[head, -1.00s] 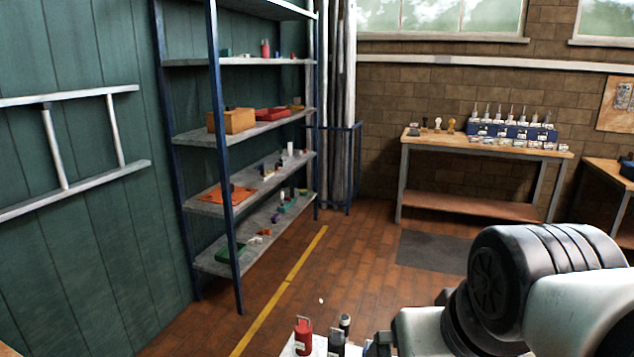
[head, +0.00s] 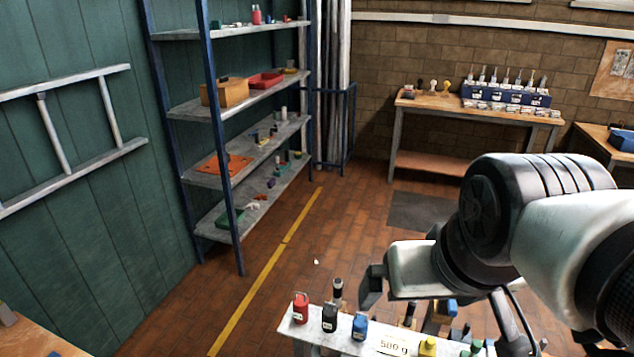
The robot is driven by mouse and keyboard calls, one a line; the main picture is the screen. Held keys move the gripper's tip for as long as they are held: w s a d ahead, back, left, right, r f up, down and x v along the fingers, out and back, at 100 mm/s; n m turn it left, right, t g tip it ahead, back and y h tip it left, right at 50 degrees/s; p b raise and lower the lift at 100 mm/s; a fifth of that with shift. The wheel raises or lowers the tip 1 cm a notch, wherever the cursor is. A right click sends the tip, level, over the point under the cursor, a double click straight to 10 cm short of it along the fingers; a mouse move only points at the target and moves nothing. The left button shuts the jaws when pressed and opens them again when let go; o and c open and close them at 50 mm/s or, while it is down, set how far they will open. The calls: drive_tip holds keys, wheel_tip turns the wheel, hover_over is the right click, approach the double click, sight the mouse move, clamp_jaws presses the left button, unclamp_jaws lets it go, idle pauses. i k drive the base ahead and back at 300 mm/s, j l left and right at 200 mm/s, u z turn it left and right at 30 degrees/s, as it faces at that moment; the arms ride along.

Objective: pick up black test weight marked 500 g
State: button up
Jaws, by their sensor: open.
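A black test weight (head: 329,317) with a small pale label stands upright on a white-topped surface (head: 300,334) at the bottom of the head view. Its own marking is too small to read. A card reading 500 g (head: 392,345) lies at the front edge of the surface, to the right of the weight. My gripper (head: 405,300) is open, above and to the right of the black weight, apart from it. Part of the gripper and the area beneath it are hidden or dark.
A red weight (head: 300,308) stands just left of the black one and a blue weight (head: 360,327) just right. Another dark upright piece (head: 338,290) is close behind. A yellow piece (head: 428,347) stands further right. Open floor lies beyond, with shelving (head: 240,170) at left.

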sight(330, 311)
drive_tip(key=u, duration=0.3)
drive_tip(key=i+l, duration=0.1)
drive_tip(key=i, duration=0.4)
drive_tip(key=i+j+z, duration=0.15)
drive_tip(key=j+z, duration=0.15)
drive_tip(key=i+j+z, duration=0.1)
drive_tip(key=j+z, duration=0.25)
drive_tip(key=i+j+z, duration=0.1)
drive_tip(key=j+z, duration=0.2)
drive_tip(key=j, duration=0.15)
